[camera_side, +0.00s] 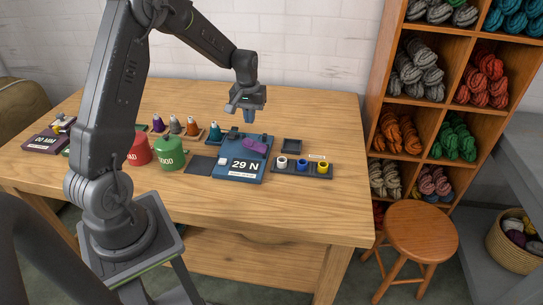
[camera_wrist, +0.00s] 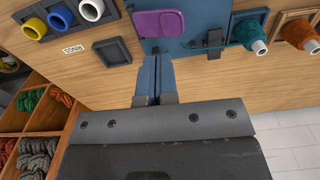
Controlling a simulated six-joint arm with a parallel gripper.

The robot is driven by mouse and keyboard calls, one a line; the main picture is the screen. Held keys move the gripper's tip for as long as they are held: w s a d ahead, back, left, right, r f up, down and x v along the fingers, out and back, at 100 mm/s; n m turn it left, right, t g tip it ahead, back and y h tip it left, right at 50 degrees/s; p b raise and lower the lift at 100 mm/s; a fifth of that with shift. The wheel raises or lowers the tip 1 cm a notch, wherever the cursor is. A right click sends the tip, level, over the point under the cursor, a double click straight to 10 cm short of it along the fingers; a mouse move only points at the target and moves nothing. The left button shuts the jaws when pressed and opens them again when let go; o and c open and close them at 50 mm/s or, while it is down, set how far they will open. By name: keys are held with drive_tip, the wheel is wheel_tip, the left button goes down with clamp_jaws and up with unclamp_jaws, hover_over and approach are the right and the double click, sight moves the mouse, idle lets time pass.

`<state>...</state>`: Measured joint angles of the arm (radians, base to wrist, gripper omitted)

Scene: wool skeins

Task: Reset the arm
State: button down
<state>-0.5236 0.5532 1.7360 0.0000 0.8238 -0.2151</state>
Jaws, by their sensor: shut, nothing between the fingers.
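My gripper (camera_side: 249,117) hangs from my raised arm above the back of the wooden table, over the rear edge of a blue device. In the wrist view my gripper (camera_wrist: 155,72) has its two blue fingers shut together with nothing between them. The blue device (camera_side: 226,171) has a display reading "29 N" and a purple piece (camera_side: 256,145) on it. The purple piece also shows in the wrist view (camera_wrist: 158,23), just beyond the fingertips and apart from them as far as I can tell.
A tray (camera_side: 303,171) with white, blue and yellow rings lies right of the device. A small dark square tray (camera_side: 292,146) is behind it. Red (camera_side: 138,150) and green (camera_side: 170,153) weights and several thread cones stand left. The table's right front is clear. Yarn shelves (camera_side: 405,110) and a stool (camera_side: 421,232) stand right.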

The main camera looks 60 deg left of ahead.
drive_tip(key=s+d+r+m+t, duration=0.2)
drive_tip(key=s+d+r+m, duration=0.35)
drive_tip(key=d+r, duration=0.85)
drive_tip(key=s+d+r+m+t, duration=0.1)
drive_tip(key=s+d, duration=0.3)
drive_tip(key=s, duration=0.4)
drive_tip(key=s+d+r+m+t, duration=0.2)
drive_tip(key=s+d, duration=0.3)
drive_tip(key=s, duration=0.3)
drive_tip(key=shift+d+r, duration=0.25)
drive_tip(key=shift+r, duration=0.05)
